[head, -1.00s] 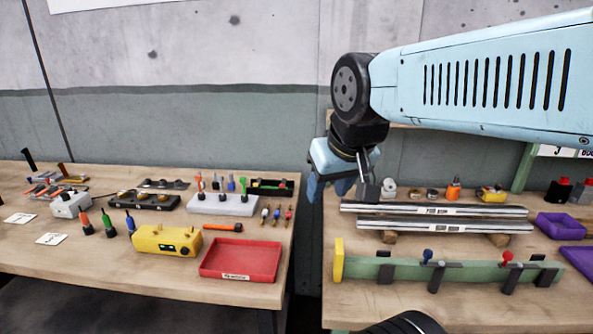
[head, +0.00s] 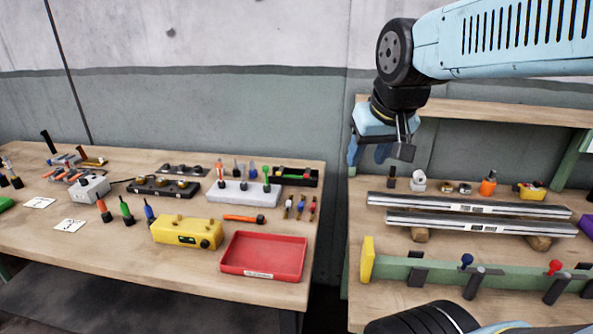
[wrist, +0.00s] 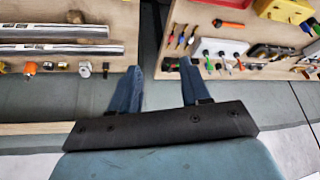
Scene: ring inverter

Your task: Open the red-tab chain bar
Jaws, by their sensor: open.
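No part is clearly marked as a chain bar. Two long silver bars with white labels, a rear one (head: 415,203) and a front one (head: 430,221), lie on the right bench. In front of them runs a green rail (head: 395,270) with a yellow end plate (head: 367,260), dark brackets, a blue knob (head: 467,260) and a red knob (head: 555,267). The rail's right end is cut off. My gripper (head: 368,155) is open and empty, in the air by the bars' left ends. In the wrist view my gripper (wrist: 157,70) has its blue fingers apart over the gap between the benches.
The left bench (head: 60,260) holds a red tray (head: 262,257), a yellow box (head: 187,232) and several small tools. A gap separates the benches. Small items, including an orange bottle (head: 488,184), stand behind the bars. A raised shelf edge (head: 500,112) runs along the back.

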